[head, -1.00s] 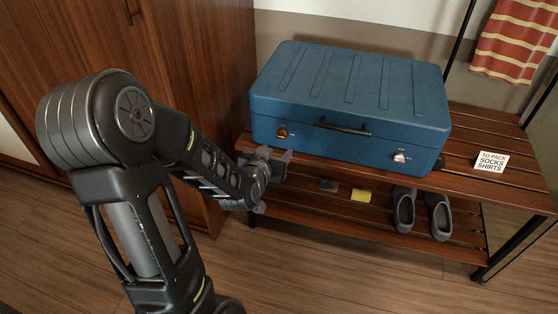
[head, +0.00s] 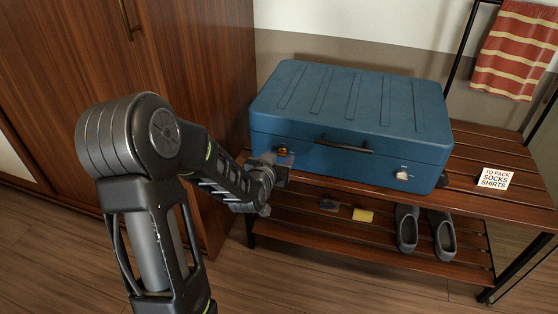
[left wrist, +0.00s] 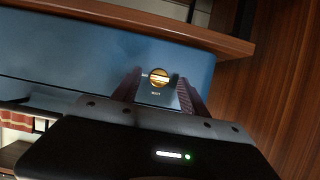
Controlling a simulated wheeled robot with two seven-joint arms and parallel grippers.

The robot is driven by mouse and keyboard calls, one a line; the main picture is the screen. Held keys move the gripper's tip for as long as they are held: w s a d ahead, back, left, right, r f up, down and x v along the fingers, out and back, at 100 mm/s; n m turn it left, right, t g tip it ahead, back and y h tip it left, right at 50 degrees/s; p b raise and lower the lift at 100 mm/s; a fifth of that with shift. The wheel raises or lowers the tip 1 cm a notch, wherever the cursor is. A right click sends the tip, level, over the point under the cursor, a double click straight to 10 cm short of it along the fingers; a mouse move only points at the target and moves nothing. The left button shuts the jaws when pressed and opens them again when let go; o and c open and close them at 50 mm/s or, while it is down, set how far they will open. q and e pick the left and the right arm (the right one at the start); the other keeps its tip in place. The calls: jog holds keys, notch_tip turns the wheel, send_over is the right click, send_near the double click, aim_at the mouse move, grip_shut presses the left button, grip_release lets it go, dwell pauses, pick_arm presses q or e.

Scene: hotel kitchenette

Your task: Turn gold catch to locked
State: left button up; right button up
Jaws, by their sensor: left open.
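The gold catch (head: 284,151) is on the front of the blue suitcase (head: 350,100), near its left end. In the left wrist view the gold catch (left wrist: 159,76) is a round knob with a pale bar across it. A small label sits beside it, too small to read. My left gripper (head: 284,163) is open at the suitcase front, just at the catch. In the left wrist view its two fingers (left wrist: 158,90) stand on either side of the catch, with a gap to each; I cannot tell how far their tips are from the suitcase face. My right gripper is not in view.
A silver catch (head: 403,174) and a dark handle (head: 343,146) are on the suitcase front. The suitcase lies on a slatted wooden bench (head: 470,205). Grey slippers (head: 407,228) and a yellow item (head: 363,215) lie on the lower shelf. A wooden wardrobe (head: 190,70) is close at left.

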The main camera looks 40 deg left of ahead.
pick_arm(q)
jog(key=shift+w+a+f, duration=0.25)
jog(key=shift+w, duration=0.35)
grip_shut()
